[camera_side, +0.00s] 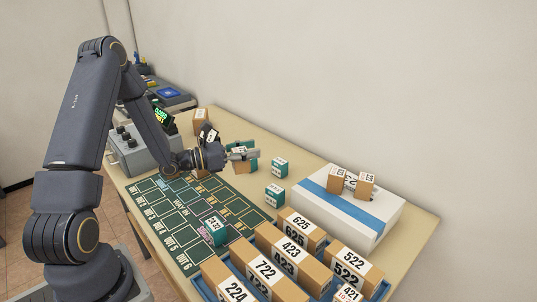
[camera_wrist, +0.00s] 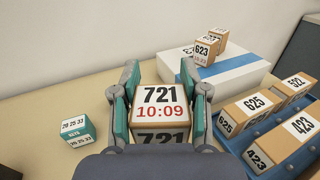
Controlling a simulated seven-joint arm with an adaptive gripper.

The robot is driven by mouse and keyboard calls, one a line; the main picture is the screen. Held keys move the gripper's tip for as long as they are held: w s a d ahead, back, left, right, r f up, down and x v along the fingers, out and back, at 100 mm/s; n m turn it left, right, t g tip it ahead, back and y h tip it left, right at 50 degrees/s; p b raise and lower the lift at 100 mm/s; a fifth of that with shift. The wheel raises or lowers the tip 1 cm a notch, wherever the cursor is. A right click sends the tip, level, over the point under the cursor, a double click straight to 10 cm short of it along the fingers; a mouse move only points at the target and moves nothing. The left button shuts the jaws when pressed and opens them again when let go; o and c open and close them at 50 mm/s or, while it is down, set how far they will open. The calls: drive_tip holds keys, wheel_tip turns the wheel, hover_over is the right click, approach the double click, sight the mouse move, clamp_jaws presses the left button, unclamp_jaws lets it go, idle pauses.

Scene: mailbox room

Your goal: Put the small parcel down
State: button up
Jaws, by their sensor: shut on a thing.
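The small parcel (camera_wrist: 160,105), a brown box with a white label reading 721 and 10:09 in red, is between the fingers of my gripper (camera_wrist: 160,76) in the wrist view. My gripper is shut on its two sides. In the side view my gripper (camera_side: 244,153) is over the back part of the table, with the parcel mostly hidden by the fingers. The parcel's underside is hidden, so I cannot tell whether it touches the table (camera_side: 233,121).
Teal-and-white blocks (camera_side: 279,167) stand right of my gripper. A white box (camera_side: 325,208) with a blue stripe bears two small parcels. Blue trays (camera_side: 209,288) hold several numbered parcels in front. A green chart mat (camera_side: 180,213) lies left. A grey device (camera_side: 145,155) stands behind it.

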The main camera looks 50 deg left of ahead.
drive_tip(key=s+d+r+m+g+h, duration=0.1)
drive_tip(key=d+r+m+g+h, duration=0.2)
drive_tip(key=d, duration=0.5)
drive_tip(key=d+r+m+g+h, duration=0.2)
drive_tip(key=d+m+g+h, duration=0.1)
drive_tip(key=d, duration=0.4)
drive_tip(key=s+d+r+m+g+h, duration=0.1)
drive_tip(key=d+r+m+g+h, duration=0.25)
drive_tip(key=d, duration=0.45)
hover_over(344, 209)
drive_tip(key=shift+n, duration=0.25)
drive_tip(key=shift+f, duration=6.85)
drive_tip(key=shift+f, duration=0.1)
drive_tip(key=o, duration=0.9)
drive_tip(key=shift+f, duration=0.1)
drive_tip(key=shift+o, duration=0.2)
